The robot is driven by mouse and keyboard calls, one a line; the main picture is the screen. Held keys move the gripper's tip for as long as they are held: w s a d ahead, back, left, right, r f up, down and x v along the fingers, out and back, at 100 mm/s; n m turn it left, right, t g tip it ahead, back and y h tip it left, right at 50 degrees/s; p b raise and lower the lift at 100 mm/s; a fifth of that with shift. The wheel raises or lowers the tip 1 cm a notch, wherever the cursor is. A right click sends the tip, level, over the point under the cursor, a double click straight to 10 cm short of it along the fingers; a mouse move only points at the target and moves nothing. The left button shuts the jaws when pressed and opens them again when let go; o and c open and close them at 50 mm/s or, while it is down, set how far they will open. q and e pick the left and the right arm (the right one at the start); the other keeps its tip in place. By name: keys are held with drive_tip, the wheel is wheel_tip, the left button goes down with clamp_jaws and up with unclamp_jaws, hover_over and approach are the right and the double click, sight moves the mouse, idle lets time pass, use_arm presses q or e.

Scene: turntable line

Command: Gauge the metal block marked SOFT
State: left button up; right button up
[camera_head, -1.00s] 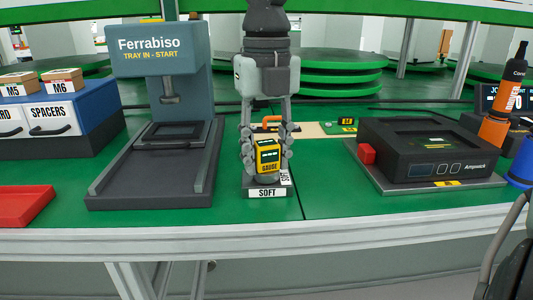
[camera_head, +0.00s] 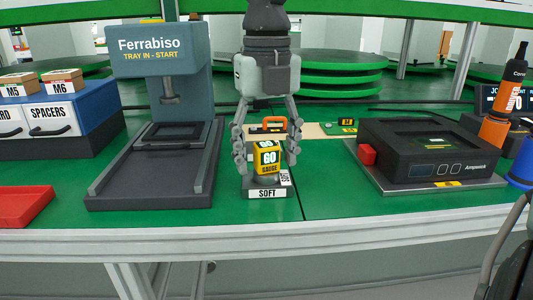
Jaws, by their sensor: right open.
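The yellow gauge (camera_head: 268,158) stands upright on the grey metal block at the SOFT label (camera_head: 267,193), near the front of the green bench. Its face shows GO in green above the word GAUGE. Little of the metal block (camera_head: 262,182) shows, just below the gauge, with a small white tag beside it. My right gripper (camera_head: 267,163) points down with its fingers spread on both sides of the gauge, apart from it and holding nothing. My left gripper is not in view.
The Ferrabiso press (camera_head: 165,85) stands to the left, with a red tray (camera_head: 24,206) and a spacers cabinet (camera_head: 70,120) beyond it. An orange-handled item (camera_head: 268,125) lies behind the gauge.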

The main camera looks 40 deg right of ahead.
sight(267, 144)
wheel_tip(267, 144, up, 12)
idle(0.4)
drive_tip(key=shift+f, duration=0.1)
idle(0.6)
